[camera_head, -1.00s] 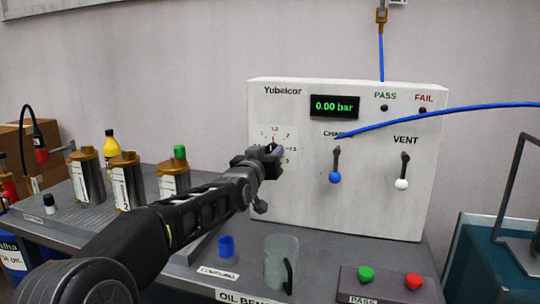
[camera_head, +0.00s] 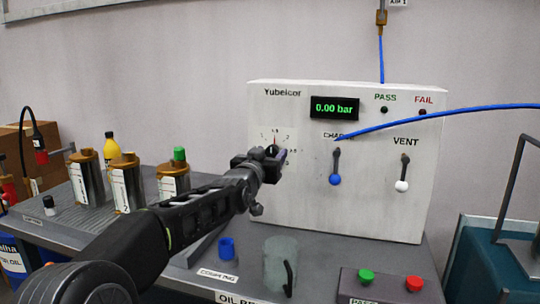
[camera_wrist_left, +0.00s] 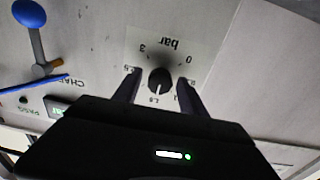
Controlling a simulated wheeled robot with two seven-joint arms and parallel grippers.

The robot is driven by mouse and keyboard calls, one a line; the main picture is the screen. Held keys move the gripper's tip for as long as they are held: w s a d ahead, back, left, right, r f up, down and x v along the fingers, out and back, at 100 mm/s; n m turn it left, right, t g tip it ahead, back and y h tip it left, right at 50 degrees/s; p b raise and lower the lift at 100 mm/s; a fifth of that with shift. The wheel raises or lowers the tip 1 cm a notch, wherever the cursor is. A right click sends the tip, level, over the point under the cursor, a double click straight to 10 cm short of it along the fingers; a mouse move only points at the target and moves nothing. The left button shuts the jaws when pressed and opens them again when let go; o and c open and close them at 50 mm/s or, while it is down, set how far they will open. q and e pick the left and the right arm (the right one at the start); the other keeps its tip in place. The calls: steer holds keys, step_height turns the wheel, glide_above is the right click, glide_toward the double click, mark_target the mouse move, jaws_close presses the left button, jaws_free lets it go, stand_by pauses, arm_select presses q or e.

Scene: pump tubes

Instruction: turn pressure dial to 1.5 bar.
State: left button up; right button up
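The pressure dial is a dark round knob (camera_wrist_left: 160,80) on a white scale plate marked "bar". In the left wrist view its white pointer line points down, at about the 1.5 mark. In the head view the knob is mostly hidden by my gripper, and the scale (camera_head: 275,133) shows above it. My left gripper (camera_head: 274,154) is at the dial. In the left wrist view its two fingers (camera_wrist_left: 158,92) stand apart on either side of the knob, with gaps visible. The display (camera_head: 334,108) reads 0.00 bar. My right gripper is not in view.
The blue CHARGE lever (camera_head: 335,179) and white VENT lever (camera_head: 401,184) are right of the dial. A blue hose (camera_head: 440,116) crosses the panel front. A clear mug (camera_head: 280,264), a blue coupling (camera_head: 226,247) and a button box (camera_head: 390,285) sit on the bench below.

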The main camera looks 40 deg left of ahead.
arm_select(q)
steer(key=shift+o, duration=0.2)
steer(key=shift+s, duration=0.1)
steer(key=v, duration=0.7)
steer(key=shift+s, duration=0.25)
steer(key=shift+d, duration=0.1)
